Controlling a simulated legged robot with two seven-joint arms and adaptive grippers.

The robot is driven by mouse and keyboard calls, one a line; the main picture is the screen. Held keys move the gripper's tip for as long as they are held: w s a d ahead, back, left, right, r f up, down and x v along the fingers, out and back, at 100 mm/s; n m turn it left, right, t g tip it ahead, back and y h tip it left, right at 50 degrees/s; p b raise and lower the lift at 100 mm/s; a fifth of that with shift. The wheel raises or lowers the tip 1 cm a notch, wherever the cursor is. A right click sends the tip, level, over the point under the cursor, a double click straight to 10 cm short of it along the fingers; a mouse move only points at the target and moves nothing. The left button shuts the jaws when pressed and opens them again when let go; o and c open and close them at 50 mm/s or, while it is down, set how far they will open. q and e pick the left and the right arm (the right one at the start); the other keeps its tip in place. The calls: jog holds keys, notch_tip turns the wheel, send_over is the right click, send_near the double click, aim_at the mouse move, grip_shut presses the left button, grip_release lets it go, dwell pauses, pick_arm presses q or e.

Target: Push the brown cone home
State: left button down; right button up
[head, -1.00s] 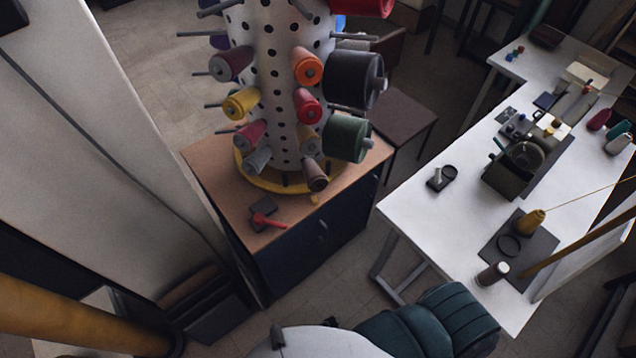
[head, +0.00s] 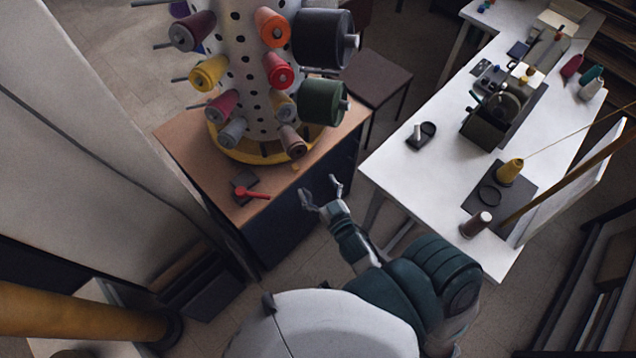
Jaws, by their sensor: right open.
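A brown cone (head: 293,141) sits on a low peg at the right front of the white, dotted peg column (head: 240,75), with its dark end facing outward. I cannot tell how far it sits along its peg. My right gripper (head: 319,187) is open and empty, in front of the cabinet, below and to the right of the brown cone and apart from it. My left gripper is not in view.
Several other cones surround the column, including a green one (head: 322,102) above right of the brown cone. A red-handled tool (head: 252,194) lies on the cabinet top (head: 185,140). A white table (head: 400,172) stands at right, a brown stool (head: 375,78) behind.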

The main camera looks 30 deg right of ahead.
aim_at(291, 140)
jog(key=w, duration=0.5)
jog(key=w+r+p, duration=0.1)
jog(key=w, duration=0.5)
jog(key=w+d+r+p, duration=0.1)
jog(key=w, duration=0.5)
jog(key=shift+w, duration=0.15)
jog(key=c, duration=0.9)
jog(key=shift+c, duration=0.2)
jog(key=shift+f, duration=0.1)
jog(key=shift+w+d+f+b, duration=0.15)
jog(key=shift+w+b, duration=0.2)
jog(key=shift+w, duration=0.5)
jog(key=shift+w+f+b, duration=0.2)
jog(key=shift+w+b, duration=0.1)
jog(key=shift+w, duration=0.55)
jog(key=shift+w+d+f+b, duration=0.15)
jog(key=shift+w+b, duration=0.2)
jog(key=shift+w, duration=0.5)
